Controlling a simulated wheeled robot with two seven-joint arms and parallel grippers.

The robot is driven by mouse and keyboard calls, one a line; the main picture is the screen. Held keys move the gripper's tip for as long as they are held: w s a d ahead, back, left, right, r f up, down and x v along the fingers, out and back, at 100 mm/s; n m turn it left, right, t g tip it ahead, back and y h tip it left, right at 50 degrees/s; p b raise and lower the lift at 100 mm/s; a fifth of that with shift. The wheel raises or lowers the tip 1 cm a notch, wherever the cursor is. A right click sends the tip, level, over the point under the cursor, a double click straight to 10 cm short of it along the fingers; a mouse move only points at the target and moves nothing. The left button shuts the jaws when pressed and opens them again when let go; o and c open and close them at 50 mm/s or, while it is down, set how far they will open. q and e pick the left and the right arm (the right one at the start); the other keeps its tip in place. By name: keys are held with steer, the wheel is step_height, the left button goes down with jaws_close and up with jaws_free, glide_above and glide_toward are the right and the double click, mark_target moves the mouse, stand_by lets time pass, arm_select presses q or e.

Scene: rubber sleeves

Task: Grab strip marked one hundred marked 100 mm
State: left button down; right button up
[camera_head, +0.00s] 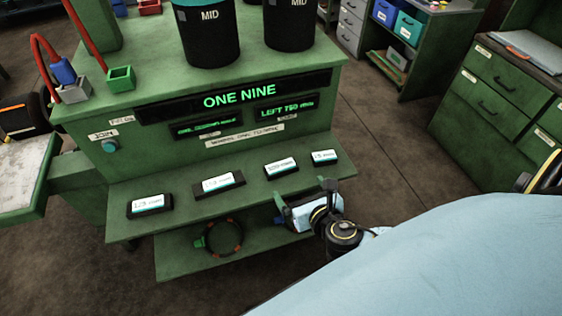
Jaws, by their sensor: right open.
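Several small strips with white and teal labels lie in black holders in a row on the green upper shelf (120,222). The third strip from the left (281,167) has a blurred label that seems to read 100 mm. The other labels, on the leftmost strip (149,205), the second strip (219,184) and the rightmost strip (325,157), are hard to read. My right gripper (281,211) is open and empty, at the front edge of the shelf, below and in front of the third strip and apart from it. My left gripper is not in view.
A lower shelf (185,262) holds a dark ring (222,238). Above the strips, a display (240,96) reads ONE NINE and a smaller one seems to read LEFT 750 mm. Two black bins (208,38) marked MID stand on top. Green drawers (500,110) are at right.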

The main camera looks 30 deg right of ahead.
mark_target(283, 174)
steer(key=x, duration=0.7)
steer(key=shift+w+b, duration=0.35)
steer(key=shift+f+b+x, duration=0.15)
steer(key=shift+b+x, duration=0.05)
steer(key=shift+x, duration=1.15)
steer(key=shift+f+b+x, duration=0.1)
steer(key=shift+b+x, duration=0.05)
steer(key=shift+x, duration=1.2)
steer(key=shift+s+d, duration=0.15)
steer(key=c, duration=0.7)
